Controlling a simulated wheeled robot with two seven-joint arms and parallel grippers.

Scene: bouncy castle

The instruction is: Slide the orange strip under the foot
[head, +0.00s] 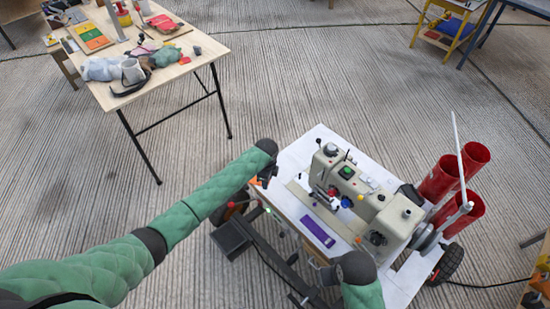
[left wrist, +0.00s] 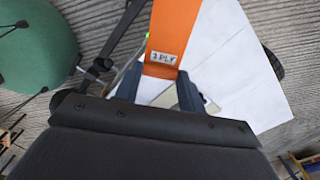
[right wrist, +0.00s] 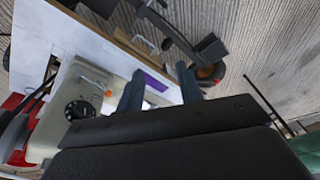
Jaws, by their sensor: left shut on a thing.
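The orange strip (left wrist: 178,30), with a white "PLY" label, is held between the fingers of my left gripper (left wrist: 157,88) and extends beyond them. In the head view only a small orange bit (head: 254,182) shows by the left wrist, at the left edge of the white table. The sewing machine (head: 376,207) stands on that table, with its foot area (head: 333,193) on its left side, right of the strip and apart from it. The foot itself is too small to make out. My right gripper (right wrist: 159,80) is open and empty near the table's front.
A purple strip (head: 318,230) lies on the white table (head: 309,147) in front of the machine. Red cylinders (head: 440,178) stand at its right. A cluttered wooden table (head: 196,66) is at the back left. Carpet between the tables is clear.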

